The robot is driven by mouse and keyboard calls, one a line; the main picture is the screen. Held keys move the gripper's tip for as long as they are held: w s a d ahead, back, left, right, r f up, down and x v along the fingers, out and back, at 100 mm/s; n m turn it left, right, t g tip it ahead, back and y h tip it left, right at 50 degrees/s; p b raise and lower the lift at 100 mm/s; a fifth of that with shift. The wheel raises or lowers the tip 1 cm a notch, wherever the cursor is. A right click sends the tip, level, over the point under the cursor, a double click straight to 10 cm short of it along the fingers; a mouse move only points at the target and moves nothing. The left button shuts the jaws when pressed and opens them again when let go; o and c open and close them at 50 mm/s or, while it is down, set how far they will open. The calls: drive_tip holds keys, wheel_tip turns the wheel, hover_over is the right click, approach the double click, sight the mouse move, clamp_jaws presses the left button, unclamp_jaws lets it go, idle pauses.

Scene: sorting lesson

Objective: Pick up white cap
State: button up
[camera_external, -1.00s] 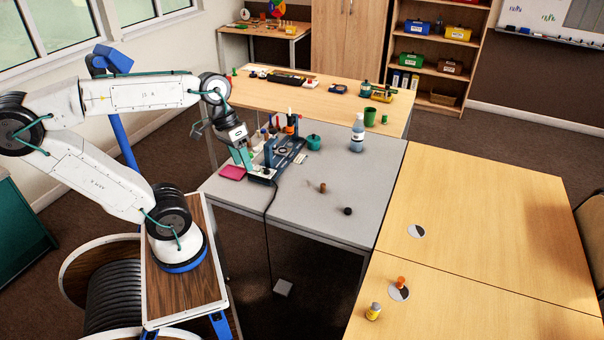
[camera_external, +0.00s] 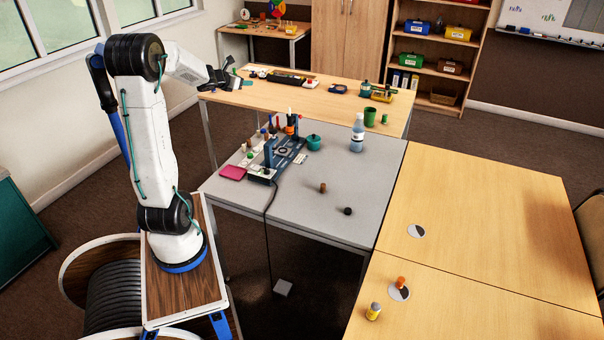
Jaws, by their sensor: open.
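I cannot pick out the white cap with certainty; several small pale things are too small to tell apart. One small pale piece (camera_external: 243,148) stands on the left part of the grey table. Another pale thing (camera_external: 262,74) lies at the back left of the far wooden table. My gripper (camera_external: 239,74) is open and empty, held up over the left end of the far wooden table. Its jaws point right, and I cannot judge its height above the top.
The grey table (camera_external: 330,210) holds a blue device (camera_external: 284,154), a pink pad (camera_external: 233,173), a teal pot (camera_external: 313,142), a clear bottle (camera_external: 357,134), a brown cork (camera_external: 323,188) and a black knob (camera_external: 348,211). A green cup (camera_external: 370,117) stands behind. The right wooden tables are mostly clear.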

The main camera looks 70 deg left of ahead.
drive_tip(key=s+a+f+n+g+y, duration=0.1)
drive_tip(key=s+a+f+n, duration=0.1)
drive_tip(key=s+a, duration=0.15)
approach(254, 149)
drive_tip(key=shift+a+f, duration=0.1)
drive_tip(key=shift+f, duration=0.05)
drive_tip(key=shift+w+a+f, duration=0.1)
drive_tip(key=shift+w+f, duration=0.05)
drive_tip(key=shift+f, duration=0.1)
drive_tip(key=x, duration=0.7)
drive_tip(key=shift+w+a, duration=0.1)
drive_tip(key=shift+w, duration=0.3)
drive_tip(key=shift+r, duration=0.1)
drive_tip(key=c, duration=1.1)
